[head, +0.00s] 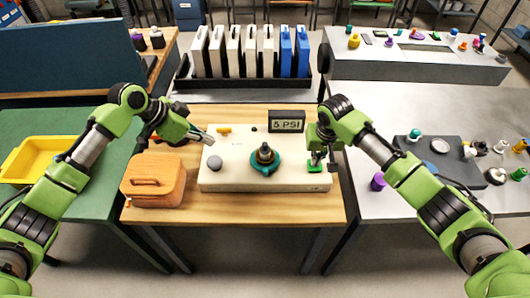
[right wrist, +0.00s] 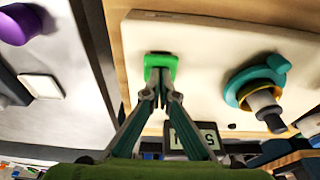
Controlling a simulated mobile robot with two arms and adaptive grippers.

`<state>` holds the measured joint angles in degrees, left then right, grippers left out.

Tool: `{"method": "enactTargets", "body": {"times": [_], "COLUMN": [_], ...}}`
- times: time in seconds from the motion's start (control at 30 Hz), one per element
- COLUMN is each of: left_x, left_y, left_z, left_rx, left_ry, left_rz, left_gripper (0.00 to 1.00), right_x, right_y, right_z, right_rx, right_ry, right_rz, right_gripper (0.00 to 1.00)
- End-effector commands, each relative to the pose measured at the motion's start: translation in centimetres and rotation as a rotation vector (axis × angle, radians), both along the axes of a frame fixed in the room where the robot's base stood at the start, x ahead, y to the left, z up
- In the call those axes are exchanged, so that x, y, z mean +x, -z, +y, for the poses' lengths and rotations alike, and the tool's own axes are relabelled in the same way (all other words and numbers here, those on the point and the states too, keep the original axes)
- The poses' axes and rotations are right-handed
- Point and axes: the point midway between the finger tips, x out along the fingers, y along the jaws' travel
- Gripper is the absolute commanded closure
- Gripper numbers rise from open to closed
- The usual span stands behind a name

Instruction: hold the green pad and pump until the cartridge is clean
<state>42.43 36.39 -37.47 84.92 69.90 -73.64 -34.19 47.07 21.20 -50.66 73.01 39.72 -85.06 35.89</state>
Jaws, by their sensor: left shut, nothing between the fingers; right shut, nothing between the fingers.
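The green pad (head: 315,168) is on the right end of a cream panel (head: 230,180) on the wooden table; it also shows in the right wrist view (right wrist: 160,61). My right gripper (head: 319,160) is shut, its fingertips at the pad; I cannot tell how hard they touch it. A dark cartridge (head: 265,153) stands upright in a teal collar (head: 264,168) at the panel's middle. My left gripper (head: 208,137) is shut and empty, above the panel's left part, near a grey round knob (head: 214,163). A display (head: 287,121) behind the panel reads 5 PSI.
A wooden box (head: 153,180) with a handle stands left of the panel. A yellow tray (head: 40,158) is on the green table. A rack of white and blue panels (head: 250,52) stands behind. The right table holds a dark board (head: 440,158) with small parts.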

Motion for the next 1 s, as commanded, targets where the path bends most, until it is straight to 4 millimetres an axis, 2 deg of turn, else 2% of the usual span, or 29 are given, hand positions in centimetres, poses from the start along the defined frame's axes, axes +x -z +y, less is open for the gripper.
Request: {"method": "enactTargets", "body": {"times": [0.37, 1.0], "left_x": [0.0, 0.0], "left_y": [-0.1, -0.1], "left_z": [0.0, 0.0], "left_rx": [0.000, -0.001], "left_ry": [0.000, 0.000], "left_rz": [0.000, -0.001], "left_gripper": [1.00, 1.00], "right_x": [0.0, 0.0], "right_y": [-0.2, -6.4], "right_z": [0.0, 0.0], "right_rx": [0.000, 0.000], "right_ry": [0.000, 0.000], "right_rz": [0.000, 0.000], "right_gripper": [1.00, 1.00]}}
